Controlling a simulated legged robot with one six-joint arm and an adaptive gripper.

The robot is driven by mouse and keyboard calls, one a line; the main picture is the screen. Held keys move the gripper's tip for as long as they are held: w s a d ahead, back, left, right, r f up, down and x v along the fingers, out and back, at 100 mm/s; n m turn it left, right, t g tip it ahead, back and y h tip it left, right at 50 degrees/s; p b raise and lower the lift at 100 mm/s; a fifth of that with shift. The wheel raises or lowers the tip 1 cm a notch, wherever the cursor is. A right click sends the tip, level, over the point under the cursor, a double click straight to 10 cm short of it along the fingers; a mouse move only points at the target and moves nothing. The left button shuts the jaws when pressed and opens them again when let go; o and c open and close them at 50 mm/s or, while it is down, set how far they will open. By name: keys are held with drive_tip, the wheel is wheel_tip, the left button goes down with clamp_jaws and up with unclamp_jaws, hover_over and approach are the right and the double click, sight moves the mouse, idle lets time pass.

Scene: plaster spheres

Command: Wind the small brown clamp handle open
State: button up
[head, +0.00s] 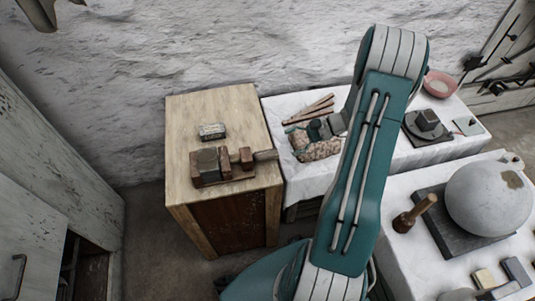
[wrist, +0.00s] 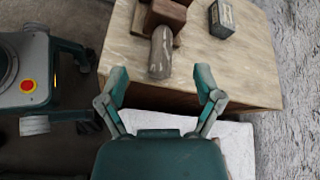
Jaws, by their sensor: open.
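The small brown clamp handle (head: 265,155) is a short cylinder sticking out to the right from a wooden clamp (head: 210,178) on the wooden cabinet top. In the wrist view the handle (wrist: 160,52) points toward me, slightly beyond the fingertips and roughly centred between them. Part of the clamp's brown wooden body (wrist: 164,14) shows behind it. My gripper (wrist: 161,84) is open and empty, with its two fingers apart and not touching the handle.
A small grey block (head: 212,131) lies behind the clamp on the cabinet (head: 245,110). A large plaster sphere (head: 488,198) sits on the nearer table.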

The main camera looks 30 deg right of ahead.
drive_tip(key=t, duration=0.2)
approach(268, 155)
drive_tip(key=x, duration=0.7)
drive_tip(key=d+f+x, duration=0.1)
drive_tip(key=x, duration=0.2)
drive_tip(key=shift+w+a+f, duration=0.15)
drive_tip(key=shift+w+a, duration=0.15)
drive_tip(key=shift+w, duration=0.2)
drive_tip(key=c, duration=1.2)
